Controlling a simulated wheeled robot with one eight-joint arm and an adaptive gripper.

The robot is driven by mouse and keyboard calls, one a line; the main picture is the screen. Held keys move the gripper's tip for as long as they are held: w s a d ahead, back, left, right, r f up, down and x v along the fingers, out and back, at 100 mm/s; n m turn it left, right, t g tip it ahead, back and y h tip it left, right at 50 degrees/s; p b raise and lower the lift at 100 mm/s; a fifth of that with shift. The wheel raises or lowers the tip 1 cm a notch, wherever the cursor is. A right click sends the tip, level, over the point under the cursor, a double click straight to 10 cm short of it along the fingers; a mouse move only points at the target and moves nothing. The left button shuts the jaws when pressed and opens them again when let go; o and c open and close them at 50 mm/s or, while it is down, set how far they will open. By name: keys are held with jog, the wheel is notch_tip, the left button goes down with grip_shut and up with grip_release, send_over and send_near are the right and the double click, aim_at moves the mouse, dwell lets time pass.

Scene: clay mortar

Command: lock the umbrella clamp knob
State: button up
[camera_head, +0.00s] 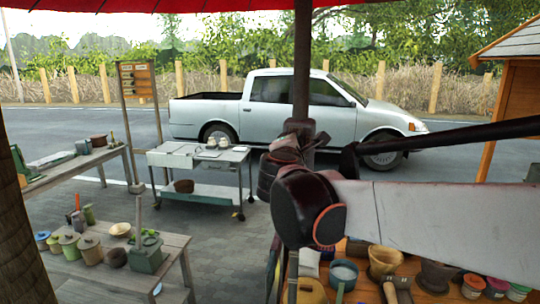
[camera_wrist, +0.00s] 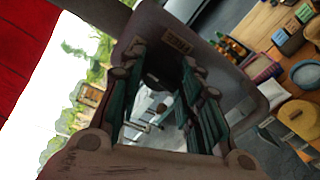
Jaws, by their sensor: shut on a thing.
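The dark umbrella pole (camera_head: 302,60) stands upright in the middle of the head view. A dark clamp collar (camera_head: 299,127) sits around it. My gripper (camera_wrist: 166,66) is closed on a dark piece, which I take to be the clamp knob (camera_wrist: 158,72). Its fingers lie on both sides of the piece in the wrist view. In the head view my wrist covers most of the gripper, and the knob itself cannot be made out. Whether the clamp is tight cannot be seen. The red umbrella canopy (camera_head: 130,5) spans the top left.
A table with pots and tools (camera_head: 383,295) lies below my arm. A metal cart (camera_head: 198,160) stands behind to the left, and benches with jars (camera_head: 178,243) are at the left. A white pickup truck (camera_head: 275,105) is on the road. Paving is open between the cart and benches.

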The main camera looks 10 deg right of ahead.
jog(key=shift+s+a+n, duration=0.1)
jog(key=shift+s+n, duration=0.05)
jog(key=shift+n, duration=0.55)
jog(key=o, duration=1.1)
jog(key=v, duration=1.1)
jog(key=shift+s+a, duration=0.15)
jog(key=shift+s, duration=0.15)
